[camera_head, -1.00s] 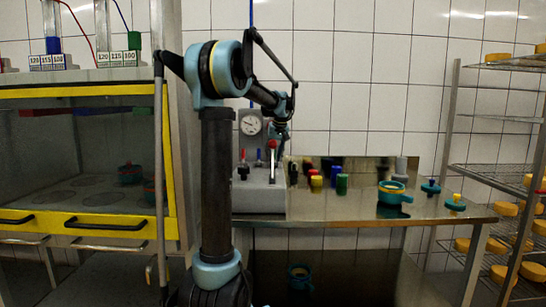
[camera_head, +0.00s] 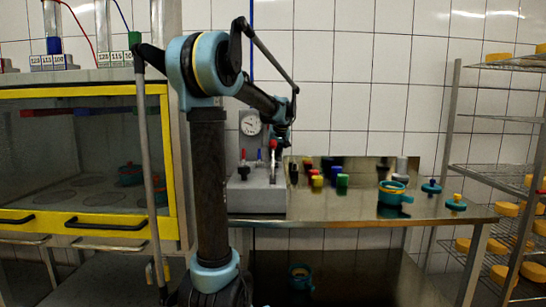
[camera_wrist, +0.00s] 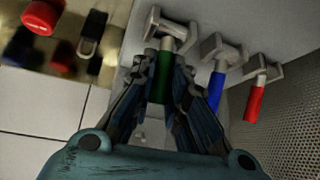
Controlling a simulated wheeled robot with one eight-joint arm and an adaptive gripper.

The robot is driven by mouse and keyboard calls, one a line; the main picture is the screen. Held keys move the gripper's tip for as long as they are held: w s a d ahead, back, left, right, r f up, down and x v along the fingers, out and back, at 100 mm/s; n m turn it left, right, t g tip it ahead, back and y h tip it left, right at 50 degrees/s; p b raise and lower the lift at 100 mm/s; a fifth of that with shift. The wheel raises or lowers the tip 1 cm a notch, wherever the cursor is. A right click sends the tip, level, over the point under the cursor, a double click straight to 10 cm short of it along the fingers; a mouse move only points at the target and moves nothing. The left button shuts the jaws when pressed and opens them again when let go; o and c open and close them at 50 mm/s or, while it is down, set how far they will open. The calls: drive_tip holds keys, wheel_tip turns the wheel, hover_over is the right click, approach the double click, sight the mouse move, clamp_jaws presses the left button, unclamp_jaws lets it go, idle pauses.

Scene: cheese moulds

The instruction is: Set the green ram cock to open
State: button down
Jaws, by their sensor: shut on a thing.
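The green ram cock (camera_wrist: 162,78) shows in the wrist view as a green handle on a grey metal fitting. My gripper (camera_wrist: 166,62) is shut on this green handle, with a finger on each side of it. The handle points down the picture from its fitting, roughly alongside the blue cock (camera_wrist: 216,90) and the red cock (camera_wrist: 256,98) to its right. In the head view my gripper (camera_head: 279,138) is at the right part of the grey valve box (camera_head: 257,195). The green handle is not clear there; the red cock (camera_head: 243,155) and blue cock (camera_head: 259,154) show to the left.
Several coloured weights or caps, including a green one (camera_head: 342,180), stand on the steel table (camera_head: 350,216) to the right. A teal mould (camera_head: 392,192) stands further right. A yellow-framed cabinet (camera_head: 90,240) is at left.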

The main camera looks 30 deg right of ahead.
drive_tip(key=shift+a, duration=0.1)
drive_tip(key=c, duration=1.6)
unclamp_jaws()
drive_tip(key=shift+o, duration=0.2)
drive_tip(key=shift+s, duration=0.1)
drive_tip(key=v, duration=1.1)
drive_tip(key=shift+s+a+r, duration=0.2)
drive_tip(key=shift+s, duration=0.1)
